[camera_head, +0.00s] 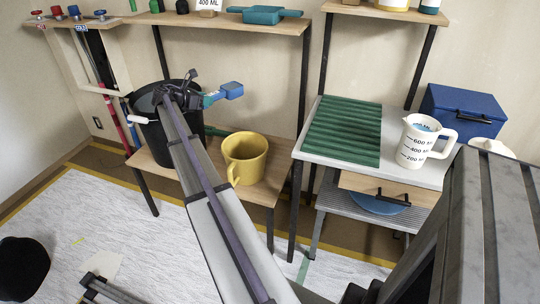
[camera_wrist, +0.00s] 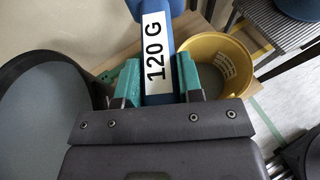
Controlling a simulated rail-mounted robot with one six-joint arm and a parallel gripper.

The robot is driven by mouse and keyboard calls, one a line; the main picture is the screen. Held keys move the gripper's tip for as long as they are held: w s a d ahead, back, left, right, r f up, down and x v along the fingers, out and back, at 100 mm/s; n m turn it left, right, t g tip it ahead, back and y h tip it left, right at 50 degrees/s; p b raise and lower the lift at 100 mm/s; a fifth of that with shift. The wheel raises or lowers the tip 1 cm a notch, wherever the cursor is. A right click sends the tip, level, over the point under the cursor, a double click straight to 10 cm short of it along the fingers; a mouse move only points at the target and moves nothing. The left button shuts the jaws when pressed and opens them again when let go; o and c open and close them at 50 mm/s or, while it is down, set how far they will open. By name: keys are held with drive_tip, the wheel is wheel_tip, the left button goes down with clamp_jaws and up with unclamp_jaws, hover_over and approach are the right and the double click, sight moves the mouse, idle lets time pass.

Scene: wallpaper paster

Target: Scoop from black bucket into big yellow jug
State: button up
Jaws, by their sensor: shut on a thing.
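The black bucket (camera_head: 150,137) stands on the left part of the low wooden shelf. In the wrist view, the bucket (camera_wrist: 12,78) is at the left with a grey surface inside. The big yellow jug (camera_head: 245,158) stands right of it on the same shelf; it also shows at upper right in the wrist view (camera_wrist: 232,66), looking empty. My gripper (camera_head: 213,97) is shut on a blue scoop (camera_head: 231,90), held above shelf height beside the bucket's rim. In the wrist view, teal fingers of my gripper (camera_wrist: 158,80) clasp its handle, labelled "120 G" (camera_wrist: 156,48). The scoop's contents are hidden.
A white measuring jug (camera_head: 418,145) and a green ribbed tray (camera_head: 342,133) are on the white table at right. A blue toolbox (camera_head: 462,113) is behind. An upper shelf (camera_head: 225,20) holds a teal scoop (camera_head: 264,14). Dark table legs stand right of the yellow jug.

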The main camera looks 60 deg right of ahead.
drive_tip(key=s+a+f+m+g+h+b, duration=0.1)
drive_tip(key=s+a+f+m+h+b, duration=0.1)
drive_tip(key=f+m+b, duration=0.5)
drive_tip(key=s+a+f+m+h+b, duration=0.3)
drive_tip(key=m+b, duration=0.9)
drive_tip(key=m, duration=0.7)
wheel_tip(320, 180, down, 4)
drive_tip(key=shift+s+a+r+g+b, duration=0.15)
drive_tip(key=shift+s+a+g+b, duration=0.35)
drive_tip(key=shift+s, duration=0.65)
drive_tip(key=shift+a, duration=0.1)
